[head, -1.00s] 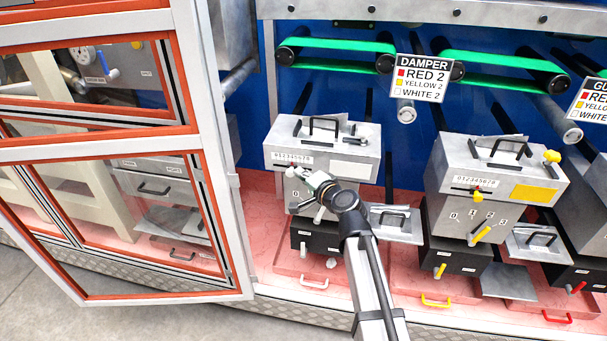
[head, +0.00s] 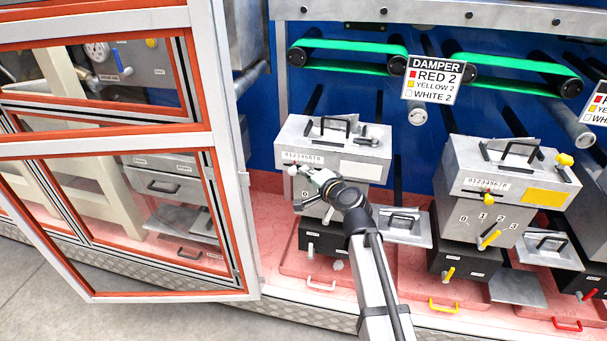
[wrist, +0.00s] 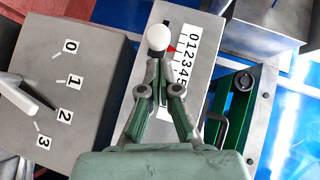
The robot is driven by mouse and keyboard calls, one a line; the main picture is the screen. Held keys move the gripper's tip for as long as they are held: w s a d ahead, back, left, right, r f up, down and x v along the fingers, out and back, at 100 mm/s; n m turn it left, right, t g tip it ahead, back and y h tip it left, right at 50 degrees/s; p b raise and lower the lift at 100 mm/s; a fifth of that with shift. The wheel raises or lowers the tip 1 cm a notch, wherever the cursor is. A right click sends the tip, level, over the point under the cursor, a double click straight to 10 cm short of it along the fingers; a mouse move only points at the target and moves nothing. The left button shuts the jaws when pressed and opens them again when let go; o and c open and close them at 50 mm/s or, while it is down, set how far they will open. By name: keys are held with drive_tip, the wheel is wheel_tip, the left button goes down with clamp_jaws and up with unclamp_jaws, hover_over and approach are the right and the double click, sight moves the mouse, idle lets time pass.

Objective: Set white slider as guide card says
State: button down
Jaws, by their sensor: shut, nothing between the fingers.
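The white slider's round knob (wrist: 158,37) is on the front of the left grey box (head: 310,141). Its red pointer (wrist: 173,48) is near the low end of a number strip (wrist: 189,65), about 1; the exact mark is hard to read. In the head view the knob (head: 293,170) is beside my gripper (head: 310,179). My gripper (wrist: 155,68) is shut and empty, its tips just below the knob in the wrist view; contact is unclear. The guide card (head: 598,103) appears cut off at the right edge, its numbers out of view.
A DAMPER card (head: 433,80) reads red 2, yellow 2, white 2. A white lever (wrist: 28,95) on a 0-to-3 dial points near 2. A box with yellow handles (head: 508,180) stands right. An orange-framed door (head: 222,150) stands open left.

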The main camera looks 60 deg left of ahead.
drive_tip(key=w+b+v, duration=0.2)
drive_tip(key=v, duration=1)
drive_tip(key=w+d+f+n+h, duration=0.2)
drive_tip(key=w+d+f+h, duration=0.15)
drive_tip(key=d+f, duration=0.65)
drive_tip(key=w+d+f+n+h, duration=0.2)
drive_tip(key=d+f+h, duration=0.3)
drive_tip(key=f, duration=0.9)
drive_tip(key=w+d+f+m+h+p, duration=0.1)
drive_tip(key=w+d+f+h, duration=0.1)
drive_tip(key=d+f, duration=0.8)
drive_tip(key=w+d+f+m+h, duration=0.1)
drive_tip(key=w+d+f+h, duration=0.15)
drive_tip(key=d+f, duration=0.75)
drive_tip(key=s+d+f+m+g+h+p, duration=0.1)
drive_tip(key=s+d+f, duration=0.1)
drive_tip(key=d, duration=1)
drive_tip(key=s+d+f+m+g+h, duration=0.1)
drive_tip(key=s+d+f+h, duration=0.15)
drive_tip(key=d, duration=0.95)
drive_tip(key=s+d+f+m+g+y+p, duration=0.1)
drive_tip(key=s+d+f+m+g, duration=0.2)
drive_tip(key=s+d, duration=1.1)
wheel_tip(320, 180, down, 2)
drive_tip(key=shift+s+d+f+m, duration=0.15)
drive_tip(key=shift+s+d+m, duration=0.15)
drive_tip(key=shift+d, duration=0.1)
